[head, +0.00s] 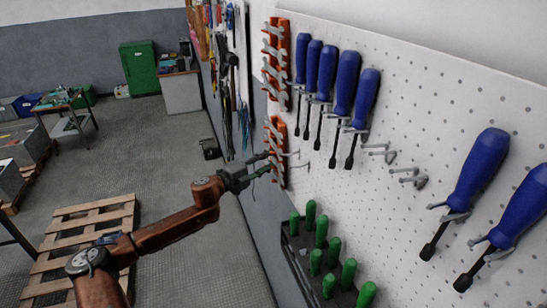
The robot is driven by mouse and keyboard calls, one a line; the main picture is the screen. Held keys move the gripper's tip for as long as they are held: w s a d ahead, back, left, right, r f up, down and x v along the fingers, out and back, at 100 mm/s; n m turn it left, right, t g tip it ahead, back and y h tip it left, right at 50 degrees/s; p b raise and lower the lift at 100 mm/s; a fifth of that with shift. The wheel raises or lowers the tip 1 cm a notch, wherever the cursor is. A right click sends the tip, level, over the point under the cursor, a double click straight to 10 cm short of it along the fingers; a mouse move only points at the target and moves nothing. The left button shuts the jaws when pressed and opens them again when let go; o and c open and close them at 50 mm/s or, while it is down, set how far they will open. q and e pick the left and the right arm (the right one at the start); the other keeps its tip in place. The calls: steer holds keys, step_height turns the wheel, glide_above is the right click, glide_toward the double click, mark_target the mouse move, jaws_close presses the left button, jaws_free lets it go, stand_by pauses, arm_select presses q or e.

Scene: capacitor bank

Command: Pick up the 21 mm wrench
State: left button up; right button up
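Several silver wrenches hang in two orange racks on the white pegboard, an upper rack (276,60) and a lower rack (275,138). No size marks are readable, so I cannot tell which wrench is the 21 mm one. My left gripper (268,164) is at the lower rack, just left of its lower part. Its two dark fingers look spread apart, one above the other. A silver wrench end (290,154) shows just right of the fingertips. I see no wrench clearly held, and contact cannot be made out. My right gripper is not in view.
Blue-handled screwdrivers (346,83) hang right of the racks, with more farther right (482,168). Empty metal hooks (408,176) stick out between them. A dark tray (292,262) of green-handled tools is below. A wooden pallet (92,222) lies on the floor at left.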

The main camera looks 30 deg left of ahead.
arm_select(q)
jaws_close()
stand_by(0.3)
stand_by(0.5)
steer(key=s+a+r, duration=0.2)
steer(key=s+r, duration=0.2)
steer(key=s, duration=0.2)
steer(key=s+a+r+b, duration=0.1)
steer(key=s+a+r, duration=0.1)
steer(key=s+r, duration=0.2)
steer(key=shift+d+b+v, duration=0.25)
steer(key=shift+b+v, duration=0.05)
steer(key=shift+v, duration=1.35)
